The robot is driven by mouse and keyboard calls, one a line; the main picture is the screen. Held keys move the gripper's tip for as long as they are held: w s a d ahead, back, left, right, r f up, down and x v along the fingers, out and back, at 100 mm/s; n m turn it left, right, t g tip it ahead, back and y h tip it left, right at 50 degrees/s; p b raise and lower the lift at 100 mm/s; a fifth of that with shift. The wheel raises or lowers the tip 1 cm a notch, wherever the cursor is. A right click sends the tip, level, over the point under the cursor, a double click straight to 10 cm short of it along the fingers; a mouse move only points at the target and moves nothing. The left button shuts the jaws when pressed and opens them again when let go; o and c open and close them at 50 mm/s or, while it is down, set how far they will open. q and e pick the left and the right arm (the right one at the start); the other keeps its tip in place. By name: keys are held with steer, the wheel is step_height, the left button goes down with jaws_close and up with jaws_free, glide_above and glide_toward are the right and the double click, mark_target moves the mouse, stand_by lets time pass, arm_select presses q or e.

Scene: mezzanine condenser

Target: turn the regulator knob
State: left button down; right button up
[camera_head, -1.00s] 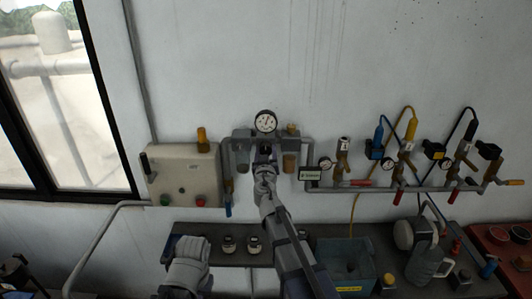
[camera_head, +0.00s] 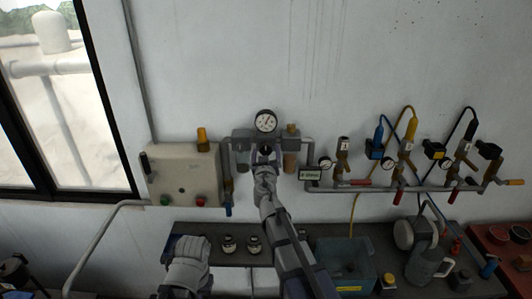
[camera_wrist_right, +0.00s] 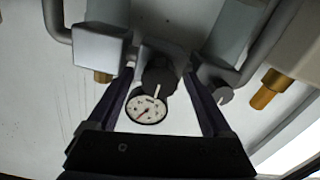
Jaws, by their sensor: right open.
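The regulator knob (camera_head: 265,151) is dark and sits just below the round white gauge (camera_head: 265,121) on the wall-mounted regulator. In the right wrist view the knob (camera_wrist_right: 158,79) carries a white pointer line, and the gauge (camera_wrist_right: 147,109) shows below it. My right gripper (camera_head: 266,156) is in front of the knob. In the right wrist view its open fingers (camera_wrist_right: 160,82) stand on either side of the knob with gaps visible; depth and contact are unclear.
A beige control box (camera_head: 185,173) hangs to the left. Filter bowls (camera_head: 290,160) flank the regulator. A pipe manifold (camera_head: 375,187) with several valves runs right, next to a small label plate (camera_head: 310,175). A dark shelf (camera_head: 215,232) below holds jars and a bin (camera_head: 345,265).

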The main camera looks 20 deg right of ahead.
steer(key=v, duration=0.7)
steer(key=shift+s, duration=0.2)
steer(key=shift+a, duration=0.1)
steer(key=s+a+f+m+g+h+b, duration=0.1)
steer(key=s+f+g+b, duration=0.4)
steer(key=f, duration=0.7)
steer(key=s+a+f+g+b, duration=0.1)
steer(key=s+f+g+b, duration=0.4)
steer(key=f, duration=0.7)
steer(key=s+a+f+n+g+y+b, duration=0.2)
steer(key=s+a+f, duration=0.4)
steer(key=s, duration=0.3)
steer(key=s+a+f+n+g+y+b, duration=0.2)
steer(key=s+a+f+g, duration=0.3)
steer(key=s, duration=0.4)
step_height(320, 180, down, 3)
steer(key=shift+a+r+n+g+y+b, duration=0.2)
steer(key=shift+a+n+g+y+b, duration=0.15)
steer(key=shift+a+n+b, duration=0.5)
steer(key=shift+d, duration=0.1)
